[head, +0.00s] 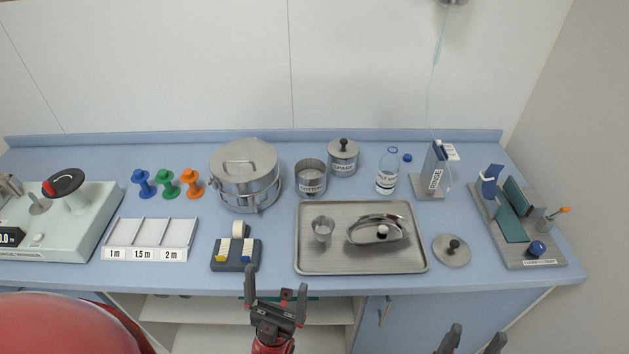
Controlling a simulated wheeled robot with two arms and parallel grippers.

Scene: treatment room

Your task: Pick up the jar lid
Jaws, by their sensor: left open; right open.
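The jar lid (452,250) is a round grey metal disc with a black knob. It lies flat on the blue counter, right of the metal tray, near the front edge. An open metal jar (311,181) with a label stands behind the tray. A second jar, labelled SPARE (343,160), wears a similar knobbed lid. My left gripper (276,283) is open and empty at the counter's front edge, left of the lid. My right gripper (476,336) is open, low in the picture, below the lid and apart from it; its lower part is cut off.
The metal tray (310,262) holds a small cup (323,228) and an oval metal dish (366,235). A bottle (387,173) and RINSE holder (434,172) stand behind. Bare counter surrounds the lid.

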